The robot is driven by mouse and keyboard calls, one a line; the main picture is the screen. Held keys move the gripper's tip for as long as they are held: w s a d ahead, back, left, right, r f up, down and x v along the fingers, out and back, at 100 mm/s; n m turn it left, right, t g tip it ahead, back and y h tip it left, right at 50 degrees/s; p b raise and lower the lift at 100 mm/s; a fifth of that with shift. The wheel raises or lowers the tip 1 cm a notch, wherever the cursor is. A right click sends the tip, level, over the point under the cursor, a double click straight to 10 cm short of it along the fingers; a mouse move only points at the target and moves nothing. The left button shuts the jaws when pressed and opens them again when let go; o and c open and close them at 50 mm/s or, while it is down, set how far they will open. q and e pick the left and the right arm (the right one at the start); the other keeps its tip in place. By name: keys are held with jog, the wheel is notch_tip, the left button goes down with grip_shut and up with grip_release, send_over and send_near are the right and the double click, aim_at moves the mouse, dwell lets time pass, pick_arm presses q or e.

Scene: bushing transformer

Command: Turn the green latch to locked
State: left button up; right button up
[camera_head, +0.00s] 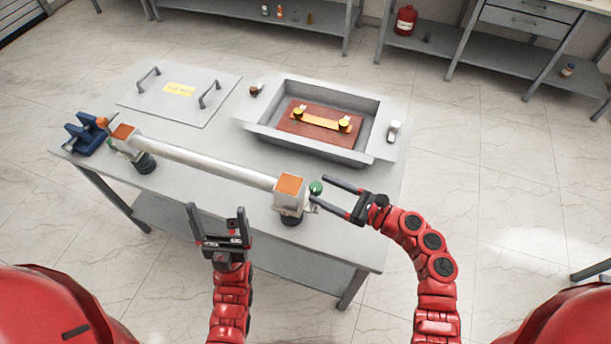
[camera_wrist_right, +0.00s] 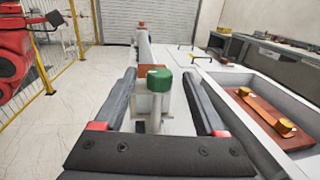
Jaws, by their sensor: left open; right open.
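The green latch (camera_head: 316,187) is a small green knob at the right end of a silver tube assembly (camera_head: 205,163) on the table. In the right wrist view the green latch (camera_wrist_right: 159,80) sits on a pale stem, between the two fingers. My right gripper (camera_head: 318,190) is open around the latch, with a finger on each side and visible gaps; I cannot tell whether either finger touches it. My left gripper (camera_head: 217,208) is open and empty, at the table's front edge, left of the tube's right end block (camera_head: 290,187).
A grey tray (camera_head: 245,128) holds a brown board with a yellow bar. A lid plate (camera_head: 150,98) with two handles lies at the back left. A blue clamp-like part (camera_head: 85,138) stands at the left edge. Yellow fencing (camera_wrist_right: 75,50) is beyond the table.

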jog(key=p+x, duration=0.1)
jog(key=x, duration=0.5)
grip_shut()
